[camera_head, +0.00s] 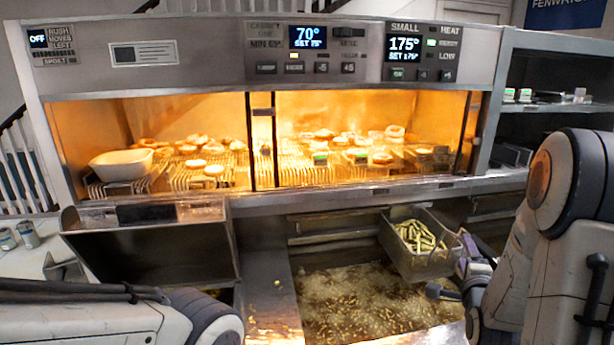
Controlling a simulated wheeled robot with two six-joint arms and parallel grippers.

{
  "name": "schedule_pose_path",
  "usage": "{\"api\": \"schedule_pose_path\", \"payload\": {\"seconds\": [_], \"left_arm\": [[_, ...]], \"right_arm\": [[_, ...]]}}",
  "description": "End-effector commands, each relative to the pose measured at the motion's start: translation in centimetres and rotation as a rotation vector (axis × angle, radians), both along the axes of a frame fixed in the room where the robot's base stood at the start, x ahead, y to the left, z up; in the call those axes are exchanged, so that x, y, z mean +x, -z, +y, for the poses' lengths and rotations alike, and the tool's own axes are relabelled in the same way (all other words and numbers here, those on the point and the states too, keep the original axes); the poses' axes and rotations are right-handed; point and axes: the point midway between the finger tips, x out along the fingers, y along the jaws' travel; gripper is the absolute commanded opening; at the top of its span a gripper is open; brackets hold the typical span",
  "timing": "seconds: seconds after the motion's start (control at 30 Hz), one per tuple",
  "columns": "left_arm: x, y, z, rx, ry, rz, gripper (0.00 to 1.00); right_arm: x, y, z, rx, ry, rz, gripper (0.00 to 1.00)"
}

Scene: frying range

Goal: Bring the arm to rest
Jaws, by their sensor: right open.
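My right arm comes in at the right side, and its gripper (454,268) is low, beside the right end of a metal fry basket (410,268). The gripper is open. I cannot tell whether its fingers touch the basket or its handle. The basket holds pale fries (418,236) and sits tilted above the fryer's oil. Of my left arm, only links show at the lower left; its gripper is out of view.
Bubbling oil (350,300) with bits in it fills the fryer below the basket. A lit warming cabinet (330,203) with food on racks and a white bowl (122,164) stands behind. A dark metal bin (150,255) is at left. Shelves (560,107) stand at right.

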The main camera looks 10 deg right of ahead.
Motion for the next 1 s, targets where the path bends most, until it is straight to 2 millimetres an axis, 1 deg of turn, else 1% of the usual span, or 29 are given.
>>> {"api": "schedule_pose_path", "payload": {"seconds": [0.03,0.07,0.13,0.17,0.2,0.27,0.3,0.37,0.4,0.47,0.5,0.57,0.6,0.67,0.7,0.8,0.9,1.0], "left_arm": [[0.0,0.0,0.0,0.000,0.000,0.000,0.50],[0.0,0.0,0.0,0.000,0.000,0.000,0.50],[0.0,0.1,0.0,0.000,0.000,0.000,0.50],[0.0,0.1,0.0,0.000,0.000,0.000,0.50],[0.0,0.1,0.0,0.000,0.000,0.000,0.50],[0.0,0.1,0.0,0.000,0.000,0.000,0.50],[0.0,0.1,0.0,0.000,0.000,0.000,0.50],[0.0,0.2,0.0,0.000,0.000,0.000,0.50],[0.0,0.2,0.0,0.000,0.000,0.000,0.50],[0.0,0.2,0.0,0.000,0.000,0.000,0.50],[0.0,0.2,0.0,0.000,0.000,0.000,0.50],[0.0,0.2,0.0,0.000,0.000,0.000,0.50],[0.0,0.3,0.0,0.000,0.000,0.000,0.50],[0.0,0.3,0.0,0.000,0.000,0.000,0.50],[0.0,0.3,0.0,0.000,0.000,0.000,0.50],[0.0,0.3,0.0,0.000,0.000,0.000,0.50],[0.0,0.3,0.0,0.000,0.000,0.000,0.50],[0.0,0.3,0.0,0.000,0.000,0.000,0.50]], "right_arm": [[0.9,0.2,2.1,-0.028,-0.049,0.057,0.65],[1.3,0.5,3.5,-0.052,-0.083,0.103,0.65],[2.2,1.5,7.5,-0.124,-0.183,0.236,0.65],[2.3,1.9,9.5,-0.161,-0.235,0.296,0.65],[2.3,2.5,12.1,-0.214,-0.308,0.377,0.65],[1.7,3.3,16.0,-0.298,-0.425,0.494,0.65],[1.0,3.9,18.5,-0.356,-0.506,0.567,0.65],[-0.6,4.6,22.1,-0.451,-0.638,0.670,0.65],[-1.9,5.0,24.4,-0.516,-0.730,0.732,0.65],[-4.4,5.5,27.5,-0.617,-0.876,0.821,0.65],[-6.3,5.8,29.5,-0.688,-0.977,0.873,0.65],[-9.4,6.1,32.0,-0.796,-1.135,0.943,0.65],[-11.7,6.2,33.4,-0.872,-1.244,0.984,0.65],[-15.2,6.2,35.0,-0.978,-1.404,1.033,0.65],[-17.5,6.1,35.7,-1.045,-1.507,1.058,0.65],[-22.3,5.7,36.6,-1.191,-1.730,1.098,0.65],[-25.7,5.4,36.7,-1.288,-1.890,1.116,0.65],[-27.4,5.1,36.5,-1.340,-1.977,1.123,0.65]]}}
